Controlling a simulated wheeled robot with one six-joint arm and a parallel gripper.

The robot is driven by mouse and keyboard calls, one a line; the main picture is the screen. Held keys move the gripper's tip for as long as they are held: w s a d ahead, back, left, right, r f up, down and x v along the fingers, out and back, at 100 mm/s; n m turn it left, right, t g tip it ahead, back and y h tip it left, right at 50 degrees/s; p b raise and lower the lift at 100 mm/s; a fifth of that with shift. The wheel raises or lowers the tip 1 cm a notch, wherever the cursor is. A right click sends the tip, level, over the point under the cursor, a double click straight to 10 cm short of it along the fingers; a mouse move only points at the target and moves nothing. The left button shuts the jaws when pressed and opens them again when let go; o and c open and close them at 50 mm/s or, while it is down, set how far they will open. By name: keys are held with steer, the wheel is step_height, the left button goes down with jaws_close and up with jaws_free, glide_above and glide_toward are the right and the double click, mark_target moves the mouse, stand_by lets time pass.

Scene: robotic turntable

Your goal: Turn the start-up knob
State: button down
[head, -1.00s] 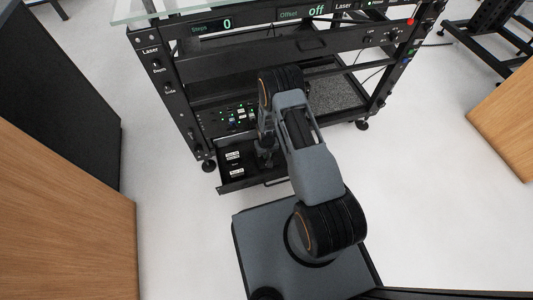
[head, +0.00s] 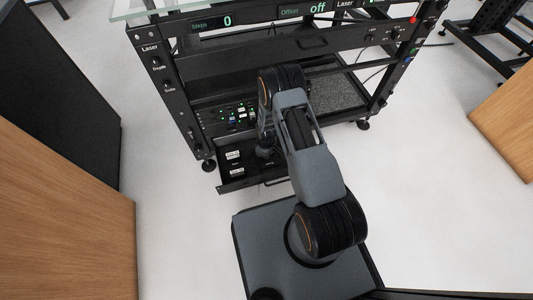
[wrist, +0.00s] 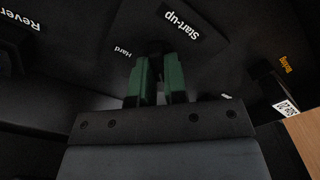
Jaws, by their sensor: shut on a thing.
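In the wrist view the white "Start-up" label (wrist: 182,25) reads upside down on a dark panel, with a small "Hard" label (wrist: 122,51) beside it. The dark start-up knob (wrist: 157,48) is at the tips of my gripper's green fingers (wrist: 160,76), just below the label in the picture. My gripper is shut on it. The fingers and the dark panel hide most of the knob, and its turn angle cannot be read. In the head view my gripper (head: 266,155) is low over the black drawer panel (head: 225,184) at the rack's front.
The black rack (head: 172,95) stands ahead, with displays reading "Steps 0" and "Offset off". A control board (head: 233,117) with lit buttons lies just behind the drawer. Wooden furniture stands left (head: 65,190) and right (head: 505,120). Pale floor is clear on both sides of my base.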

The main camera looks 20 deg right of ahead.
steer(key=shift+a+n, duration=0.1)
steer(key=shift+n, duration=1.5)
steer(key=c, duration=1.2)
jaws_free()
steer(key=shift+o, duration=0.2)
step_height(320, 180, up, 14)
steer(key=p, duration=0.5)
steer(key=shift+f, duration=0.1)
